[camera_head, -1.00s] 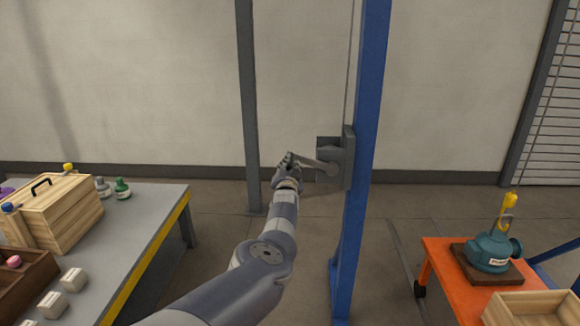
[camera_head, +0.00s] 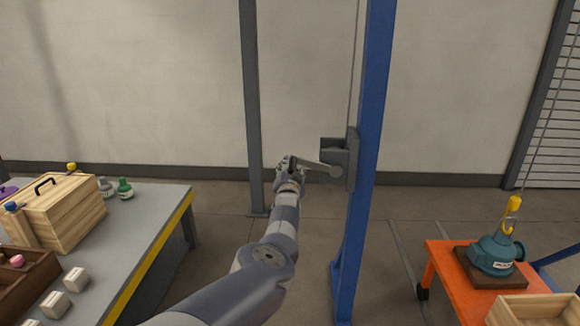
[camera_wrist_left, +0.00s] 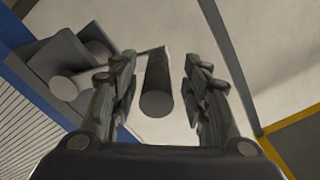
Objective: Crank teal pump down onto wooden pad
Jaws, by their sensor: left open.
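The teal pump (camera_head: 493,256) is at the right in the head view, resting on the dark wooden pad (camera_head: 478,277) on an orange cart, as far as I can see. A yellow hook (camera_head: 513,205) on a cable is still at the pump's top loop. The grey winch crank (camera_head: 318,167) is on the blue post. My left gripper (camera_head: 289,163) is at the crank's free end. In the left wrist view, the dark crank handle (camera_wrist_left: 157,85) lies between the open fingers (camera_wrist_left: 160,92), with gaps on both sides. My right gripper is not in view.
The blue post (camera_head: 364,180) stands between my arm and the orange cart (camera_head: 448,275). An open wooden box (camera_head: 530,306) is at the cart's front. A grey workbench (camera_head: 150,215) with a wooden case (camera_head: 60,212) and several small items is at the left.

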